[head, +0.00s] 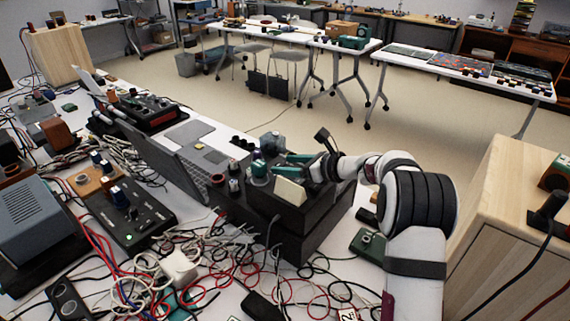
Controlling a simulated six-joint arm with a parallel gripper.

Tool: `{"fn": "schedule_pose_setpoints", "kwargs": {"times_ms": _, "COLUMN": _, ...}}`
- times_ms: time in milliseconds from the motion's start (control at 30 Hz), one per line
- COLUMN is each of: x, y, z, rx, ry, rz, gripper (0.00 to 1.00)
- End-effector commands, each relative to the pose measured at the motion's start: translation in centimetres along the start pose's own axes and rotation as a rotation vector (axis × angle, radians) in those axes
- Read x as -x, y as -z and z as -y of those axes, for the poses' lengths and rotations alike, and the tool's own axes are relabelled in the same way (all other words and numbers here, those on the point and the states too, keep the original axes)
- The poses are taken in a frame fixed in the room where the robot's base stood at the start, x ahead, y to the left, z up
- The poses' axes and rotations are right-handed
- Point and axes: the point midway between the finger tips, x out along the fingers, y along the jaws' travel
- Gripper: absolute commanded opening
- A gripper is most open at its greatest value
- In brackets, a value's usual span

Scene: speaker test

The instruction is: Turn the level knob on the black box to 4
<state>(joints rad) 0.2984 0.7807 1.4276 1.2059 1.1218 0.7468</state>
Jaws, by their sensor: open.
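My gripper (277,165), with teal fingers, is at the middle of the head view, low over a stack of black boxes (308,240). It is open. A teal-and-pale round piece (259,173), perhaps a knob, stands on the stack right by the fingertips; I cannot tell whether they touch it. Labels and scale marks are too small to read.
Tangled cables (215,262) cover the bench before the stack. An open laptop (180,162) stands close on its left. A green device (368,243) lies to the right, near a wooden cabinet (500,215). Clear floor (310,130) shows behind the bench.

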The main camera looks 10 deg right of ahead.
Motion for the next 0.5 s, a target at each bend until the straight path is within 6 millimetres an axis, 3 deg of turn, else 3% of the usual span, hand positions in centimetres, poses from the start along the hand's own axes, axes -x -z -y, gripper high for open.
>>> {"fn": "schedule_pose_setpoints", "kwargs": {"times_ms": 400, "x": -1.08, "y": 0.0, "z": -0.03, "rx": 0.0, "ry": 0.0, "rz": 0.0, "gripper": 0.64}}
{"fn": "schedule_pose_setpoints", "kwargs": {"times_ms": 500, "x": -1.07, "y": 0.0, "z": -0.03, "rx": 0.0, "ry": 0.0, "rz": 0.0, "gripper": 0.46}}
